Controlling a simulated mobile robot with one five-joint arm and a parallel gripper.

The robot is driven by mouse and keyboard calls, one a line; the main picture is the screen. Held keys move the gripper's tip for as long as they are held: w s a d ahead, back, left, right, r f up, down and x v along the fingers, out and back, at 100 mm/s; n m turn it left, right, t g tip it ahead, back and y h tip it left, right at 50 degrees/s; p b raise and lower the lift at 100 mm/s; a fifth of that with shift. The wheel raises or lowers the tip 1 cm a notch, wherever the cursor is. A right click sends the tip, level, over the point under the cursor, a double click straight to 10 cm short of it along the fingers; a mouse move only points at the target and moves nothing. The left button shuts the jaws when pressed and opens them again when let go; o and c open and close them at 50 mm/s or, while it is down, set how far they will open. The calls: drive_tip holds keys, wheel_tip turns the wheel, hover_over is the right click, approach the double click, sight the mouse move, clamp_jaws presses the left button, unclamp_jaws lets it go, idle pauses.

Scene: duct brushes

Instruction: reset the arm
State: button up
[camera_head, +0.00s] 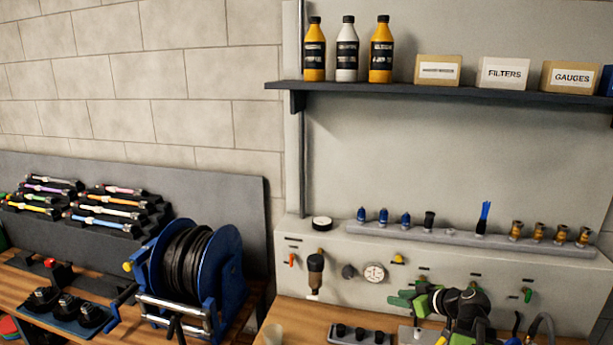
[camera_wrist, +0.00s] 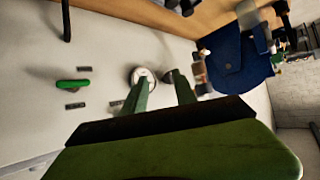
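My gripper (camera_head: 402,298) is in front of the grey panel at the lower right of the head view, above the wooden bench, with its green fingers towards the left. In the wrist view its two green fingers (camera_wrist: 160,84) stand apart, with nothing held between them. The round gauge (camera_wrist: 143,74) and a dark knob show behind the fingertips. My dark arm joints (camera_head: 460,302) hide part of the panel in the head view.
A blue hose reel (camera_head: 225,265) stands left on the bench. A ledge (camera_head: 460,240) with fittings and a blue brush (camera_head: 484,215) runs above my arm. A small black block rack (camera_head: 360,336) sits below. A shelf (camera_head: 440,92) holds bottles and boxes.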

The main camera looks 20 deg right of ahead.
drive_tip(key=w+a+f+n+g+y, duration=0.15)
drive_tip(key=a+f+g, duration=0.25)
drive_tip(key=a, duration=1.2)
drive_tip(key=w+a+f+n+g, duration=0.1)
drive_tip(key=a+f+n+g, duration=0.15)
drive_tip(key=a, duration=1.35)
drive_tip(key=s+a+f+m+g+h, duration=0.2)
drive_tip(key=s+a+f+g+h, duration=0.1)
drive_tip(key=s+a+f, duration=0.15)
drive_tip(key=s+d+m+g+h, duration=0.1)
drive_tip(key=s+d+m+h, duration=0.1)
drive_tip(key=s+d+m, duration=0.2)
drive_tip(key=shift+d+f+m, duration=0.15)
drive_tip(key=shift+d+m, duration=0.65)
drive_tip(key=shift+d, duration=0.2)
drive_tip(key=shift+g, duration=0.25)
